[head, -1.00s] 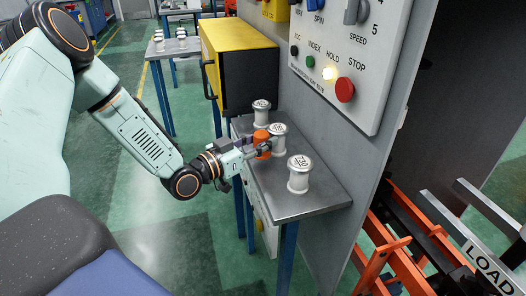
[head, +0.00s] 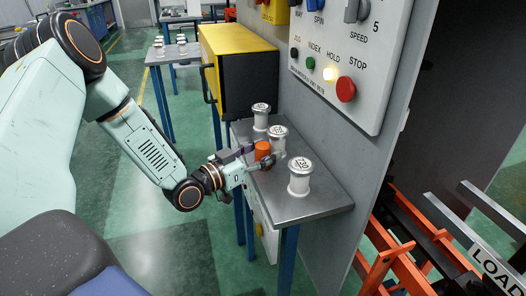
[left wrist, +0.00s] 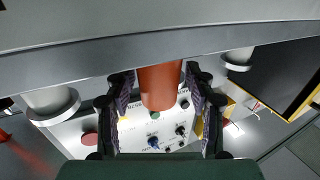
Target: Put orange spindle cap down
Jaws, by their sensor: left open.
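The orange spindle cap (head: 262,151) stands upright on the small metal table (head: 317,201), among the white spindles. My left gripper (head: 260,156) is at the cap with its fingers open, one on each side of it. In the left wrist view the cap (left wrist: 160,85) sits between the two fingers (left wrist: 160,100), with small gaps visible on both sides. White spindles stand behind (head: 261,115), beside (head: 277,139) and in front (head: 299,178) of the cap. My right gripper is not in view.
A grey control panel with knobs and a red stop button (head: 346,89) rises right of the table. A yellow and black cabinet (head: 239,70) stands behind it. Orange rails (head: 400,240) lie at lower right. Open floor is left of the table.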

